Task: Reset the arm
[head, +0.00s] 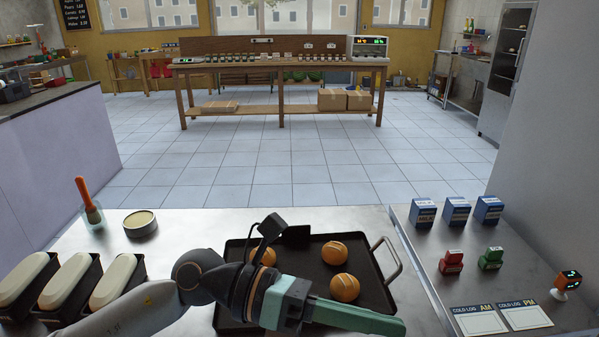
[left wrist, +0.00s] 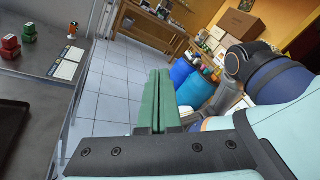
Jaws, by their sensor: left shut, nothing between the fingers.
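My left arm comes in from the left in the head view and reaches across the front of the dark baking tray. My left gripper (head: 398,325) has green fingers pressed together and empty, pointing right over the tray's front right part. In the left wrist view the shut fingers (left wrist: 158,76) point out over the tiled floor, away from the counter. My right gripper is in neither view.
The tray (head: 379,292) holds several round buns, partly hidden by my arm. Loaf tins (head: 137,267) stand left, with a brush jar (head: 93,216) and round tin (head: 140,223) behind.

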